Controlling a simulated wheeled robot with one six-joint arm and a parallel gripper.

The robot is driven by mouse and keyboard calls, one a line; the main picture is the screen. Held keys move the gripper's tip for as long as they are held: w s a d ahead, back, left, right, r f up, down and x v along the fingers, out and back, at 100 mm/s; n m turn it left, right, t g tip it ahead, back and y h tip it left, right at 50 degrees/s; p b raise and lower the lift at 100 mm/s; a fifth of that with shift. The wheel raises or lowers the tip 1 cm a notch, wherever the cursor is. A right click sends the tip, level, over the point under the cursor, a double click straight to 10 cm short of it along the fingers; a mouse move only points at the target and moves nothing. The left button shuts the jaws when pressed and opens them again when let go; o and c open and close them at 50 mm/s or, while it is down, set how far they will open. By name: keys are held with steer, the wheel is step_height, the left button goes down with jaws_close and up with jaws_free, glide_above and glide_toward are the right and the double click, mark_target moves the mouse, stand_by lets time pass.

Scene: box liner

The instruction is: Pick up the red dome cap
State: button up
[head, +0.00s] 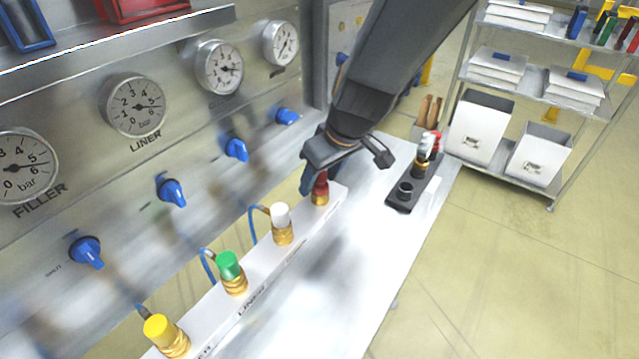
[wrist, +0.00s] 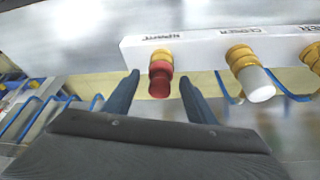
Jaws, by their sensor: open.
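The red dome cap (head: 321,187) sits on a brass fitting at the far end of the white rail (head: 262,283). In the wrist view the red cap (wrist: 160,84) shows between my two blue fingers, with the brass fitting behind it. My gripper (head: 314,180) is open at the cap, one finger on each side with gaps visible in the wrist view (wrist: 160,78). In the head view the gripper partly covers the cap. I cannot tell whether the fingers reach fully around it.
White (head: 280,214), green (head: 228,265) and yellow (head: 158,329) caps stand on the same rail, with blue hoses behind. A black holder (head: 403,206) with fittings stands to the right on the bench. A gauge panel with blue knobs (head: 171,192) rises at left.

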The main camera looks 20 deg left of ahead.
steer(key=shift+c, duration=0.4)
steer(key=c, duration=1)
steer(key=shift+c, duration=0.2)
